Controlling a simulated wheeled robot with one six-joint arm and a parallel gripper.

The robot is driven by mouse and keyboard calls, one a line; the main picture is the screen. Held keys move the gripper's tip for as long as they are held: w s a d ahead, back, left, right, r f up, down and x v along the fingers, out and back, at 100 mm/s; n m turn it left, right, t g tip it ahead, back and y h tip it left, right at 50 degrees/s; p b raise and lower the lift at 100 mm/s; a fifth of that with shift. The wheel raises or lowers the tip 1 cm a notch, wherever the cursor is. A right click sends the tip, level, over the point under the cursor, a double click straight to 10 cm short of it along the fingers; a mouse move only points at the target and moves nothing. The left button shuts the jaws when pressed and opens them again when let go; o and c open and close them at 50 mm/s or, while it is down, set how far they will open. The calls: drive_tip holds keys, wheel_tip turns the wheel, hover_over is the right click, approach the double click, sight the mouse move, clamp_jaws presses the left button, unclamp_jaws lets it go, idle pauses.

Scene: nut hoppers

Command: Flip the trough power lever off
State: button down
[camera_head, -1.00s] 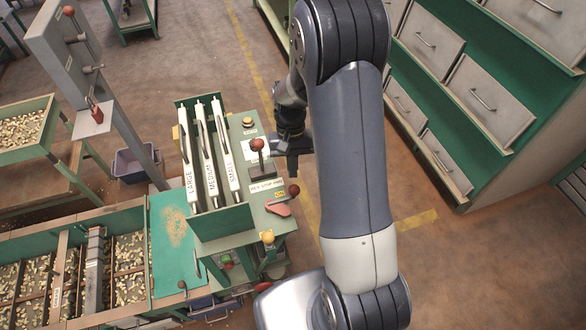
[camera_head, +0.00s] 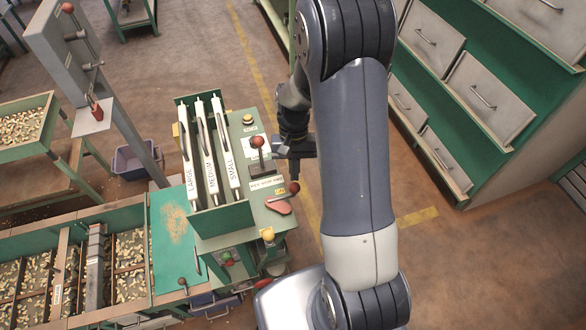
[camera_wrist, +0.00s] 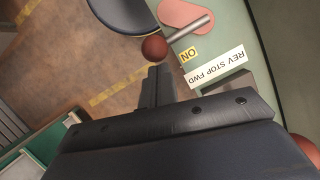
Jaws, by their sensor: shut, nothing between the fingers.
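The power lever is a short metal rod (camera_wrist: 188,38) with a red ball knob (camera_head: 294,187), beside a yellow ON label (camera_head: 279,191) and a red plate (camera_head: 279,208). The lever points right in the head view, with its knob at the panel's right edge. In the wrist view the knob (camera_wrist: 154,48) sits just beyond the fingertips. My gripper (camera_head: 294,176) is shut and empty, very close to the knob; I cannot tell whether it touches. The fingers show in the wrist view (camera_wrist: 158,75). I see no lettering naming the trough.
Another red-knobbed lever (camera_head: 257,143) stands by the REV STOP FWD label (camera_head: 266,184), left of my gripper. Yellow knobs (camera_head: 268,234) sit on the green panel, left of which are the LARGE, MEDIUM and SMALL levers (camera_head: 213,170). Drawers (camera_head: 430,55) stand at right; floor between is clear.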

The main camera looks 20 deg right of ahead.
drive_tip(key=shift+s, duration=0.15)
drive_tip(key=s+m, duration=0.1)
drive_tip(key=m+b, duration=0.1)
drive_tip(key=s+m+y, duration=0.1)
drive_tip(key=m, duration=0.1)
drive_tip(key=shift+s+d, duration=0.3)
drive_tip(key=s+a+m+t, duration=0.1)
drive_tip(key=s+m, duration=0.1)
drive_tip(key=m, duration=0.1)
drive_tip(key=s+a+m+t+y, duration=0.1)
drive_tip(key=s+m, duration=0.1)
drive_tip(key=m, duration=0.2)
drive_tip(key=s+a+m+t, duration=0.1)
drive_tip(key=s+m, duration=0.2)
drive_tip(key=m, duration=0.1)
drive_tip(key=shift+a+y, duration=0.3)
drive_tip(key=shift+a, duration=0.05)
drive_tip(key=shift+s+a+m+t, duration=0.25)
drive_tip(key=shift+a+m, duration=0.1)
drive_tip(key=shift+m, duration=0.3)
drive_tip(key=shift+s+a+m+t, duration=0.15)
drive_tip(key=shift+a+m+t, duration=0.15)
drive_tip(key=shift+m, duration=0.35)
drive_tip(key=shift+a, duration=0.1)
